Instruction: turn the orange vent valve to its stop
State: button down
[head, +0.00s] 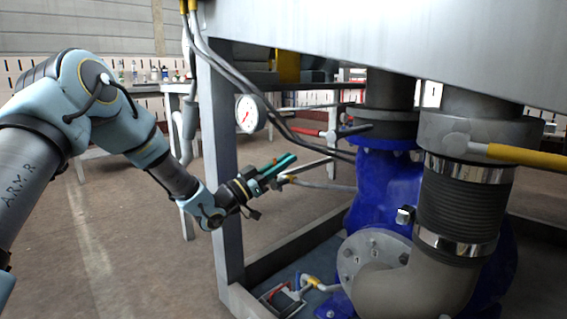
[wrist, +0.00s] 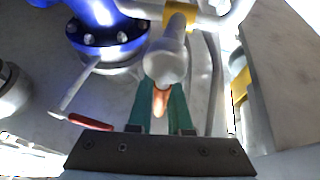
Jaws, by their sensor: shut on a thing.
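The orange vent valve handle (wrist: 160,101) shows in the wrist view between the two teal fingers of my gripper (wrist: 161,92). The fingers are shut on it. A grey rounded pipe piece (wrist: 167,62) with a yellow band (wrist: 180,16) sits just beyond the handle and hides part of it. In the head view my gripper (head: 279,164) reaches past the frame's leg to a thin grey pipe (head: 322,186). The orange handle is too small and too covered to make out in that view.
A blue pump body (head: 385,190) stands right of my gripper. A grey frame leg (head: 222,170) and a pressure gauge (head: 246,115) are close to the arm. A red-handled lever (wrist: 90,122) lies left in the wrist view. The floor at left (head: 120,230) is free.

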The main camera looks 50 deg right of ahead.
jog(key=c, duration=0.8)
grip_release()
jog(key=shift+c, duration=0.2)
jog(key=p+v, duration=0.3)
jog(key=v, duration=0.8)
